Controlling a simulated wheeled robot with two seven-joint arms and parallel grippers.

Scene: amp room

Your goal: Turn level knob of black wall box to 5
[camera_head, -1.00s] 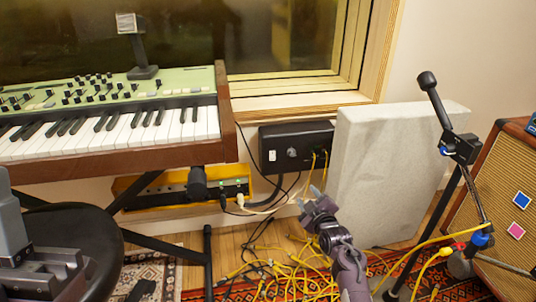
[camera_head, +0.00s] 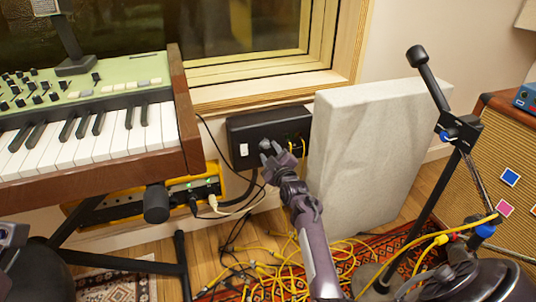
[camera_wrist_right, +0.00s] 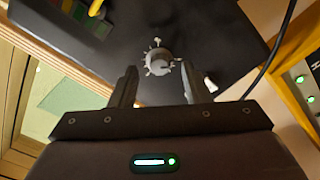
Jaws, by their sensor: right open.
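The black wall box (camera_head: 240,130) hangs below the window, left of the grey panel. My right gripper (camera_head: 268,150) is at the front of the box and covers its knob in the head view. In the right wrist view the round grey level knob (camera_wrist_right: 159,62) shows with light marks around it; I cannot read its setting. The open right gripper (camera_wrist_right: 158,80) has one finger on each side of the knob, with gaps visible. A small part of my left arm (camera_head: 10,236) shows at the left edge; its jaws cannot be made out.
The keyboard (camera_head: 100,125) stands left, the grey panel (camera_head: 365,150) right, with a microphone stand (camera_head: 440,190) further right. Yellow cables lie tangled on the floor.

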